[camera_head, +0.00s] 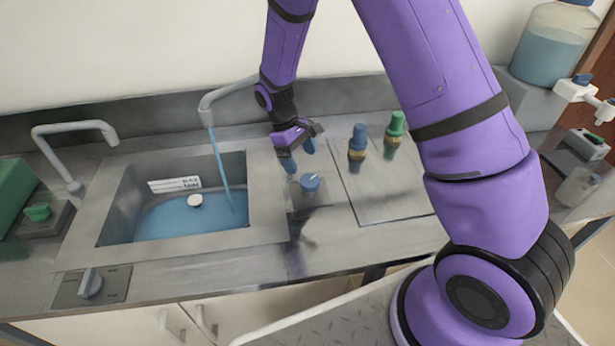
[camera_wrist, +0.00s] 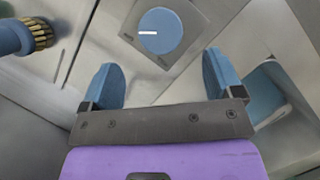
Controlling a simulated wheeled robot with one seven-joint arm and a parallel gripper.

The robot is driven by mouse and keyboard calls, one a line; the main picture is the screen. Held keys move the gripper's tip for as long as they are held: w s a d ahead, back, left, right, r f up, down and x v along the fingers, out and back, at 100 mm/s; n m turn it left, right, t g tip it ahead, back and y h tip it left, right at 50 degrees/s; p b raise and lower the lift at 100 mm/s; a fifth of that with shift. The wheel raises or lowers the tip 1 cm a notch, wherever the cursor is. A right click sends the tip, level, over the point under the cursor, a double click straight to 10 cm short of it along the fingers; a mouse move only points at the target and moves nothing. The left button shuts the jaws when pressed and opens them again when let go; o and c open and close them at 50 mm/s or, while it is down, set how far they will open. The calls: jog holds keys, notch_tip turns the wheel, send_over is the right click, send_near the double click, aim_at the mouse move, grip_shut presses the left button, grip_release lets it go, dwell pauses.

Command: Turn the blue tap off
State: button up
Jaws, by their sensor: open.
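The blue tap (camera_head: 310,183) is a round blue knob with a white mark on a square plate, on the counter right of the sink. In the wrist view the blue knob (camera_wrist: 160,31) lies beyond and between my fingertips, with its white mark roughly level. My gripper (camera_head: 299,156) is open and empty, above and a little behind the knob. Its two blue fingers (camera_wrist: 162,82) are apart and do not appear to touch the knob. A stream of water (camera_head: 222,165) runs from the grey spout (camera_head: 208,103) into the sink (camera_head: 267,205), where blue water stands.
A blue-topped valve (camera_head: 358,137) and a green-topped valve (camera_head: 395,124) stand on a panel right of the knob. A second spout (camera_head: 75,127), a grey knob (camera_head: 90,283) and a green knob (camera_head: 38,213) are at the left. Bare counter lies in front of the blue knob.

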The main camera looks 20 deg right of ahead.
aim_at(310, 180)
jog(key=x, duration=0.7)
jog(key=c, duration=0.9)
